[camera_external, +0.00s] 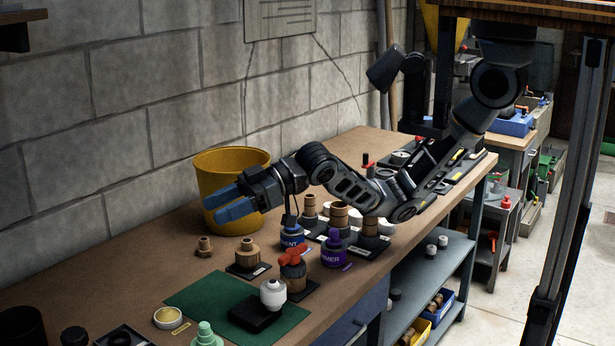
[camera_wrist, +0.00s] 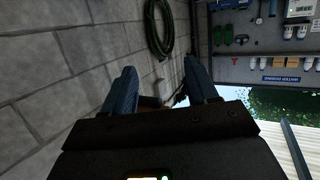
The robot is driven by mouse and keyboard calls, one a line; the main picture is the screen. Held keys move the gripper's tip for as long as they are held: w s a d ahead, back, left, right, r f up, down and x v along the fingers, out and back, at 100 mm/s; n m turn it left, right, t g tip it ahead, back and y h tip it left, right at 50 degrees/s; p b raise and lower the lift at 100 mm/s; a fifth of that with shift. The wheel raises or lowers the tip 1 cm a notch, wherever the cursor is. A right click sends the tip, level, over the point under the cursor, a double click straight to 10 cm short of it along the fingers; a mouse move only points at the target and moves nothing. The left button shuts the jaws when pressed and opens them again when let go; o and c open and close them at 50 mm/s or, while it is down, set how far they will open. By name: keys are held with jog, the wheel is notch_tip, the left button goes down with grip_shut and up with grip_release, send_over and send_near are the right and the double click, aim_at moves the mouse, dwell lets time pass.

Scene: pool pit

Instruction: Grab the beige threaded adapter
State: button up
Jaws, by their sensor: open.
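A small tan threaded fitting (camera_external: 205,246), which may be the beige threaded adapter, stands alone on the brown bench in front of the yellow bucket. A larger tan fitting (camera_external: 246,254) stands on a black base to its right, and I cannot tell for certain which is the adapter. My gripper (camera_external: 216,208) has blue fingers pointing left, above the bench and in front of the bucket. In the wrist view my gripper (camera_wrist: 160,75) has its fingers apart with nothing held between them. Neither fitting shows in the wrist view.
The yellow bucket (camera_external: 233,164) stands by the block wall behind my gripper. Blue-labelled (camera_external: 291,236) and purple (camera_external: 334,249) containers, a red-handled valve (camera_external: 292,262) and several other tan fittings stand to the right. A green mat (camera_external: 215,299) lies in front. The bench's left part is mostly clear.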

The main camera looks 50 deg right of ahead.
jog(key=w+d+f+m+t+h+b, duration=0.1)
jog(key=w+d+f, duration=0.3)
jog(key=w, duration=0.3)
jog(key=w+d+f+h+b, duration=0.1)
jog(key=w+d+f+h, duration=0.1)
jog(key=w+d+f, duration=0.3)
jog(key=m+t+h+b, duration=0.1)
jog(key=m+h, duration=0.1)
jog(key=m, duration=0.1)
send_over(207, 239)
jog(key=s+d, duration=0.2)
jog(key=s, duration=0.1)
notch_tip(207, 239, down, 5)
jog(key=f, duration=0.5)
jog(key=shift+w+d, duration=0.3)
jog(key=shift+d, duration=0.05)
jog(key=shift+f+p, duration=0.3)
jog(key=shift+f, duration=0.55)
jog(key=shift+x, duration=2.55)
grip_shut()
jog(key=shift+r, duration=0.1)
